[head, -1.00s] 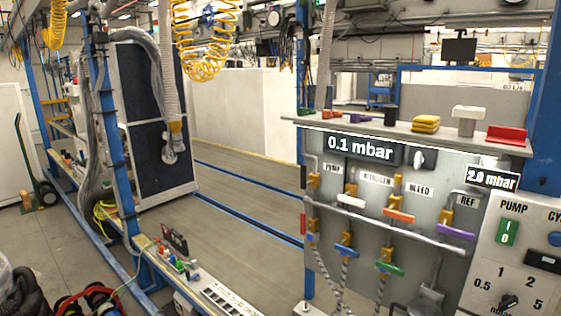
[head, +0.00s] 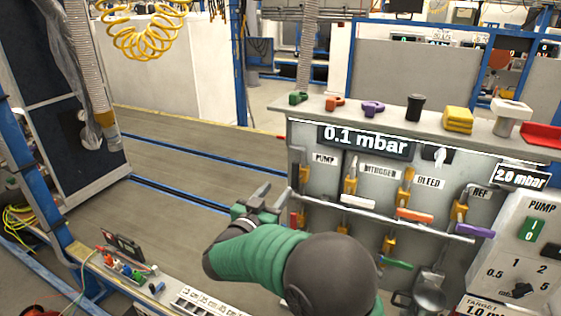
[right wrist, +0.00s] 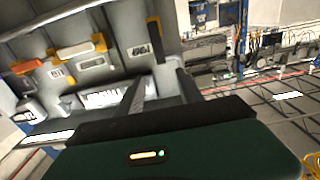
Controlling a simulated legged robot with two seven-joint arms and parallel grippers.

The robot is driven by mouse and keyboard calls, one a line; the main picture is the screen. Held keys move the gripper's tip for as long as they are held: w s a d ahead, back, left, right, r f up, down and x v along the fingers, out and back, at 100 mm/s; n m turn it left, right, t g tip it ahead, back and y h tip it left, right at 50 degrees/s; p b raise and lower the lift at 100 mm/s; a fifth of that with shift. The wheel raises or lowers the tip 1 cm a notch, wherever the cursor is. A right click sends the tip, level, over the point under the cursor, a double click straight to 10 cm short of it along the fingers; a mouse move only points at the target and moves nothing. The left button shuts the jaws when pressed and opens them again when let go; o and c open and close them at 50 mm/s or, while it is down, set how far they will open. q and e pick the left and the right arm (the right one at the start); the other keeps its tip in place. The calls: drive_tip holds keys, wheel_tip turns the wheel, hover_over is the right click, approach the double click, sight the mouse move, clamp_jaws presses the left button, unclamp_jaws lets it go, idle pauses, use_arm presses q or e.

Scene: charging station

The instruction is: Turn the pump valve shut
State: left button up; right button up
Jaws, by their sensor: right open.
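The pump valve (head: 305,176) is a yellow body with a dark handle standing roughly upright under the PUMP label, at the left end of the grey valve panel (head: 335,172). In the right wrist view the panel appears upside down, with the dark-handled valve (right wrist: 153,30) beyond the fingers. My right gripper (head: 279,189) is open and empty, left of and below the pump valve. Its two fingers (right wrist: 160,75) point toward the panel's side, apart from the valve. My forearm covers the panel's lower left part. My left gripper is not in view.
Nitrogen (head: 352,187), bleed (head: 407,180) and reference (head: 462,205) valves sit to the right of the pump valve. A shelf (head: 355,112) with loose handles, a black cup and yellow blocks tops the panel.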

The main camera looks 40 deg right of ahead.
drive_tip(key=p, duration=0.1)
approach(295, 167)
drive_tip(key=p+x, duration=0.2)
drive_tip(key=x, duration=0.8)
drive_tip(key=shift+w+d+f, duration=0.15)
drive_tip(key=shift+w+f, duration=0.05)
drive_tip(key=shift+w, duration=0.05)
drive_tip(key=shift+s+d+r, duration=0.1)
drive_tip(key=shift+s+d, duration=0.05)
drive_tip(key=shift+d, duration=0.15)
drive_tip(key=shift+a, duration=0.15)
drive_tip(key=shift+w+a, duration=0.1)
drive_tip(key=shift+w, duration=0.15)
drive_tip(key=c, duration=0.4)
drive_tip(key=shift+s, duration=0.15)
clamp_jaws()
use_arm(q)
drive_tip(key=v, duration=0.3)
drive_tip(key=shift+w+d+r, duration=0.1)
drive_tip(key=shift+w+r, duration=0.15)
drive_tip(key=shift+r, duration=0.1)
use_arm(e)
drive_tip(key=shift+r, duration=0.1)
